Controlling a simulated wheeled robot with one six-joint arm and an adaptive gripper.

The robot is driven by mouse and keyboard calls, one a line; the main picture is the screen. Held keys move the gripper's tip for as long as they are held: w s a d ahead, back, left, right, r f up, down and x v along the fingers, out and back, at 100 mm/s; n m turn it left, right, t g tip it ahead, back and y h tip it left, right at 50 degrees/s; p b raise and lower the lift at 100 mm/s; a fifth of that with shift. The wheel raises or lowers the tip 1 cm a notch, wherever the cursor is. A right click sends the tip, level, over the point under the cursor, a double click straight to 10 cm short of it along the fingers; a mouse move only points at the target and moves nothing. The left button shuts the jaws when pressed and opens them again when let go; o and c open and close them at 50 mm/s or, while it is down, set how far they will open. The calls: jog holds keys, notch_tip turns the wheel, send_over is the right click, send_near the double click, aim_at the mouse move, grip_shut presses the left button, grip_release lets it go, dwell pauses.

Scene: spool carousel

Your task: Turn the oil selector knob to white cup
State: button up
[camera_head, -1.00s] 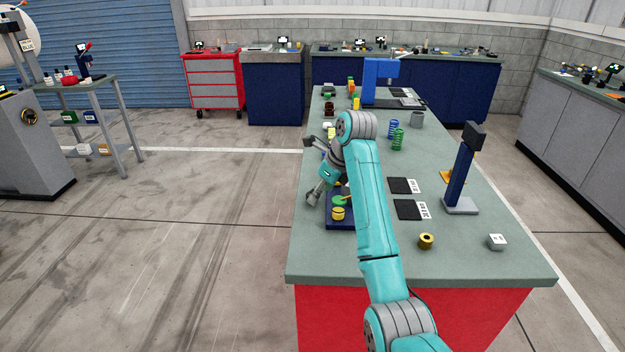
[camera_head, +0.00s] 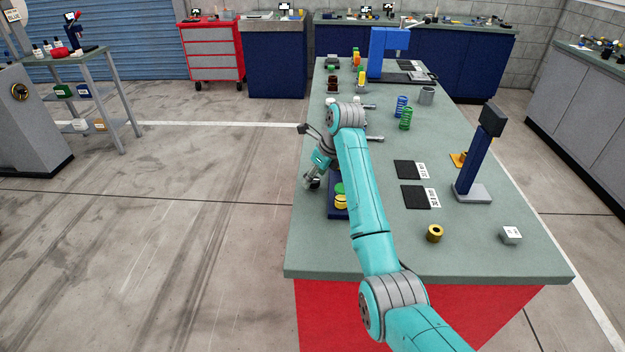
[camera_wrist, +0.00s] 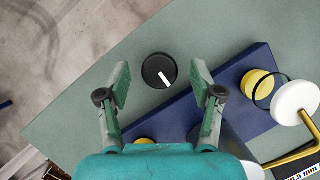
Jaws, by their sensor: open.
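The black round knob (camera_wrist: 159,71) shows in the wrist view with a white pointer bar from its centre toward the lower right. It lies beside the blue board (camera_wrist: 185,118). My gripper (camera_wrist: 160,84) is open, with one finger on each side of the knob in the picture. I see no contact, and the height gap is hard to judge. I cannot pick out a white cup; a white round piece (camera_wrist: 296,98) lies at the right in the wrist view.
Yellow round pieces (camera_wrist: 258,84) and a bent yellow rod (camera_wrist: 295,156) are on or over the blue board. In the head view, a dark post (camera_head: 474,165) stands at the bench's right. The bench (camera_head: 390,245) has free room in front.

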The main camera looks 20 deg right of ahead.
jog(key=shift+x, duration=1.2)
jog(key=c, duration=1.1)
jog(key=shift+n, duration=0.3)
jog(key=n+g+y, duration=0.1)
jog(key=n, duration=0.2)
jog(key=shift+n, duration=0.3)
jog(key=n+g, duration=0.1)
jog(key=n, duration=0.3)
jog(key=shift+s+n+g+y, duration=0.1)
jog(key=shift+n+g+y, duration=0.2)
jog(key=shift+g, duration=0.1)
